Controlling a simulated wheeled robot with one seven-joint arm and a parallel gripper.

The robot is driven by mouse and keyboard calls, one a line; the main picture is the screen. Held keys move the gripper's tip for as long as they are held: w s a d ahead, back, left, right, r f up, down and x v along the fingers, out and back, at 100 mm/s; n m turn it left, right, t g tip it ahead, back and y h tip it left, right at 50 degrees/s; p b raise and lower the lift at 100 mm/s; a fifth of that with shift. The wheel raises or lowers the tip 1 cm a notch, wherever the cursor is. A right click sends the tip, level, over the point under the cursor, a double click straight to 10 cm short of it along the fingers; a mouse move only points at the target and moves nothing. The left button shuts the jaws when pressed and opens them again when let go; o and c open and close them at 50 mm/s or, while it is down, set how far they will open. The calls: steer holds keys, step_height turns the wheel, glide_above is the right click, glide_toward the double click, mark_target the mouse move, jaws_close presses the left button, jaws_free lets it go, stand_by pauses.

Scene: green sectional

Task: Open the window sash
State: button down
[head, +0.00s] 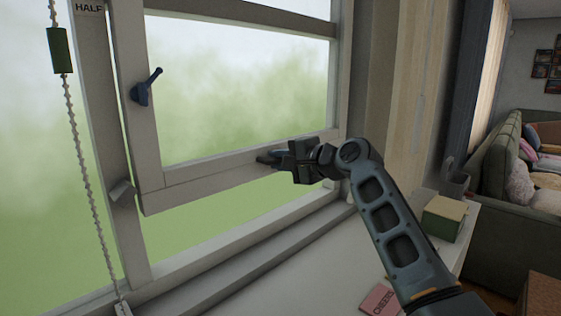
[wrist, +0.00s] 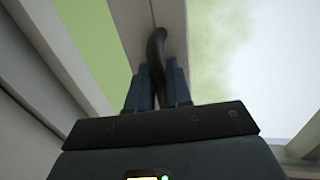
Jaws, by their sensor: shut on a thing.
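The window sash (head: 215,178) is a pale framed pane. Its bottom rail stands above the lower frame, with a green gap visible beneath it. My gripper (head: 272,157) is at the right part of the bottom rail. In the wrist view, my gripper (wrist: 157,88) is shut on a dark curved handle (wrist: 156,48) fixed to the pale rail (wrist: 150,15). The handle is mostly hidden by my gripper in the head view. A dark blue latch (head: 145,88) sits on the sash's left stile, its lever pointing up and right.
A "HALF" label (head: 90,8) is on the frame at upper left. A beaded cord with a green cylinder (head: 60,50) hangs at left. A small grey tab (head: 122,190) is beside the sash's lower left corner.

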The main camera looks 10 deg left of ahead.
steer(key=c, duration=1.2)
jaws_free()
steer(key=shift+r, duration=0.1)
steer(key=shift+d, duration=0.1)
steer(key=b+v, duration=0.1)
steer(key=v, duration=0.6)
steer(key=shift+s+d, duration=0.2)
steer(key=shift+s, duration=0.05)
